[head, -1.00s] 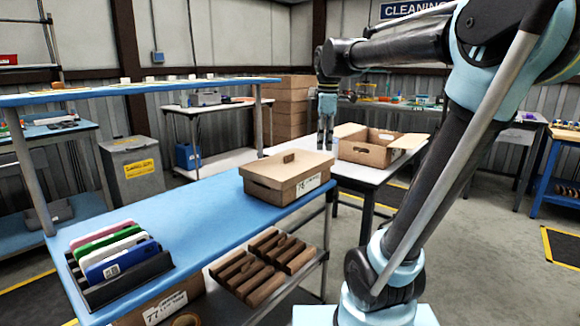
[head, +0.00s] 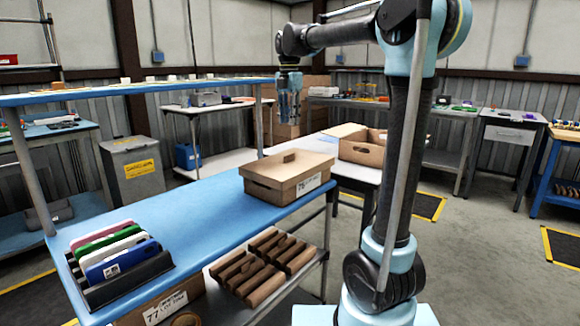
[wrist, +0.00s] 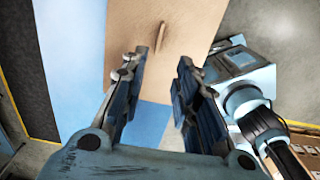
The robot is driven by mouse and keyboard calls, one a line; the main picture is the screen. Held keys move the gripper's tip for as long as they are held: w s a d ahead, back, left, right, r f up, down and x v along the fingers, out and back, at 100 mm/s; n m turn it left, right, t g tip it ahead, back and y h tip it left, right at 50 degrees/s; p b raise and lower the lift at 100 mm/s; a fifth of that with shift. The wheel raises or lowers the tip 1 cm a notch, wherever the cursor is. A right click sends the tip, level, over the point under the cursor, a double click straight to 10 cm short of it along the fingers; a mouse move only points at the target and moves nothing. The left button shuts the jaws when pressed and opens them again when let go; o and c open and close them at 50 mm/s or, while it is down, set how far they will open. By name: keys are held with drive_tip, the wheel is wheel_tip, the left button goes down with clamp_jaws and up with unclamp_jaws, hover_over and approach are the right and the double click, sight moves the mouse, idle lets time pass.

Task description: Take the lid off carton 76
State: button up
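Carton 76 (head: 270,194) is a brown cardboard box with a white label, standing on the far end of the blue table. Its flat lid (head: 281,168) is on it, with a small upright tab handle (head: 289,158) on top. My gripper (head: 289,112) hangs above and beyond the carton, pointing down. In the wrist view the gripper (wrist: 156,72) is open and empty, with a clear gap between the fingers. The lid (wrist: 130,28) and its tab (wrist: 160,37) show past the fingertips, apart from them.
An open carton (head: 362,150) stands on the white table behind. On the blue table (head: 195,225), coloured panels (head: 117,248) sit in a black rack at the near left. A lower shelf holds wooden blocks (head: 262,262) and a carton marked 77 (head: 160,308). The blue tabletop's middle is clear.

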sight(289, 162)
wheel_tip(289, 162, down, 13)
drive_tip(key=shift+w+f, duration=0.1)
clamp_jaws()
idle(0.6)
